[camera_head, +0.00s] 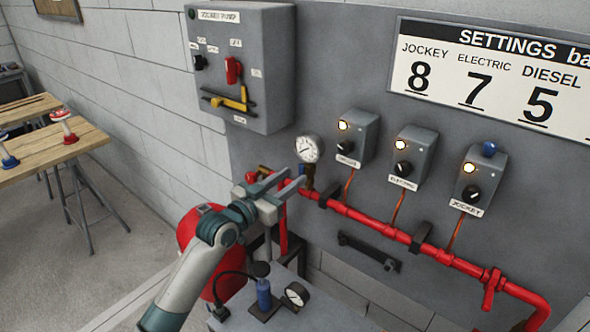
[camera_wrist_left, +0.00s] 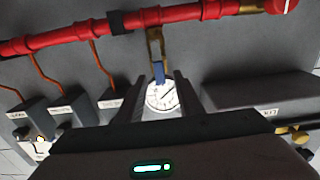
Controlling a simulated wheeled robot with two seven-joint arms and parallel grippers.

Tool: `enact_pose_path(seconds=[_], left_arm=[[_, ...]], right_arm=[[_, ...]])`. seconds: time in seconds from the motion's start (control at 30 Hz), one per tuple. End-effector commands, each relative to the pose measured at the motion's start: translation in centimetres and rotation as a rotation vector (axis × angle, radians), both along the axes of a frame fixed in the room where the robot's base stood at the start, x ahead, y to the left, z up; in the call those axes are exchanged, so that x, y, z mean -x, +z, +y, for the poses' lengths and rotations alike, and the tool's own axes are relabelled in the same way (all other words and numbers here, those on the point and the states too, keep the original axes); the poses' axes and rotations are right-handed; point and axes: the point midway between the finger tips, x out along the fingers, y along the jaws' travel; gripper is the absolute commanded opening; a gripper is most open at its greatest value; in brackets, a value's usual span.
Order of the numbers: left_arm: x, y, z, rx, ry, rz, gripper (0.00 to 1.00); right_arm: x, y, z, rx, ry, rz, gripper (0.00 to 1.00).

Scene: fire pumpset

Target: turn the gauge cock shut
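The gauge cock is a brass fitting (camera_wrist_left: 155,45) between the red pipe and a white-faced pressure gauge (camera_head: 308,149); it also shows below the gauge in the head view (camera_head: 309,178). Its small blue handle (camera_wrist_left: 159,73) lies in line with the brass stem. My left gripper (camera_head: 295,178) is open, its fingers reaching toward the cock from the left. In the left wrist view, upside down, the blue handle appears between the two fingertips with a gap on each side. I cannot tell how deep the fingers reach. My right gripper is not in view.
The red pipe (camera_head: 372,232) runs along the grey panel behind the cock. Three small switch boxes, including one labelled jockey (camera_head: 480,179), stand right of the gauge. A larger grey control box (camera_head: 241,65) is at upper left. A blue part and another gauge (camera_head: 296,295) sit below my arm.

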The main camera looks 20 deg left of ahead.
Motion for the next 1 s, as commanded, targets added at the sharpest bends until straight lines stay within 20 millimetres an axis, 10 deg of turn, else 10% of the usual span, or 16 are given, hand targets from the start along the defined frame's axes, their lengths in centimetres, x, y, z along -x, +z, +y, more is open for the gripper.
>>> enact_pose_path(seconds=[0.6, 0.73, 1.0], left_arm=[[-2.3, -0.1, -0.8, 0.0, 0.0, 0.001, 0.34], [-2.3, -0.1, -0.8, 0.0, 0.0, 0.001, 0.03], [-2.4, -0.1, -0.8, 0.002, 0.001, 0.001, 0.0]], right_arm=[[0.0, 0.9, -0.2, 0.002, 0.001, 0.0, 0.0], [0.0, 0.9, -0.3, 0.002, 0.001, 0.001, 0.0], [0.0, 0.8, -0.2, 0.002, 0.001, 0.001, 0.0]])
